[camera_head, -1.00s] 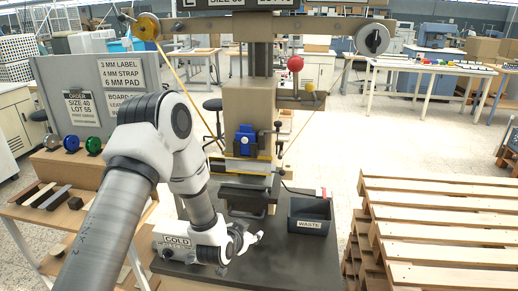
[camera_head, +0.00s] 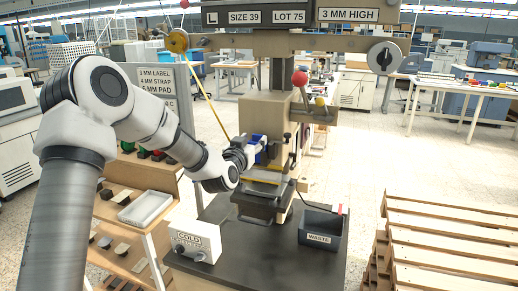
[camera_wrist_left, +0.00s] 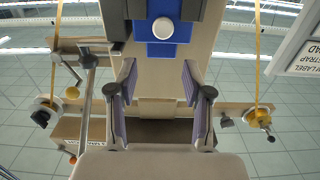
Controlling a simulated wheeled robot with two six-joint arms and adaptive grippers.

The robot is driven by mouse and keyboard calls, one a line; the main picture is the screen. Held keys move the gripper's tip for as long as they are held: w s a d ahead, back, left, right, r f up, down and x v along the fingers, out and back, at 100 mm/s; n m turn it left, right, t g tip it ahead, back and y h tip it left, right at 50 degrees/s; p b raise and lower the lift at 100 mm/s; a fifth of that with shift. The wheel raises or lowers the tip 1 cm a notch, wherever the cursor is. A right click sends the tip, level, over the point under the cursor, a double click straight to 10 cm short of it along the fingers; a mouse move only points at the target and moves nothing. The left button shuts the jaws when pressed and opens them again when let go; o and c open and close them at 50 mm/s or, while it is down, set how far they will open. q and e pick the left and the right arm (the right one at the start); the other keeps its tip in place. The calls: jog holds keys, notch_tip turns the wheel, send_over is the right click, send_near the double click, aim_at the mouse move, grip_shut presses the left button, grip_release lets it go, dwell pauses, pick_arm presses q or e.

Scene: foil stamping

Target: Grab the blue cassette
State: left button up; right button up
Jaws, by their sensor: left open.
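The blue cassette (camera_head: 262,155) sits in the front of the tan press head, partly hidden by my left gripper (camera_head: 246,149) in the head view. The left wrist view shows its blue body with a round silver knob (camera_wrist_left: 163,28) at the top of the picture. My left gripper (camera_wrist_left: 158,78) is open there, its two purple-padded fingers apart with nothing between them. The cassette appears above and beyond the fingertips; contact cannot be made out. My right gripper is not in view.
The press (camera_head: 268,115) has a red ball-ended lever (camera_head: 299,78) at its right. Below are a dark bed, a white COLD box (camera_head: 194,241) and a WASTE bin (camera_head: 322,228). Wooden pallets (camera_head: 440,240) stand at right. A side table holds a white tray (camera_head: 146,208).

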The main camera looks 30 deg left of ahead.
aim_at(257, 135)
pick_arm(q)
jog(key=p+x, duration=0.1)
jog(key=x, duration=0.3)
jog(key=shift+s, duration=0.1)
jog(key=shift+a+f, duration=0.1)
jog(key=shift+a, duration=0.05)
grip_shut()
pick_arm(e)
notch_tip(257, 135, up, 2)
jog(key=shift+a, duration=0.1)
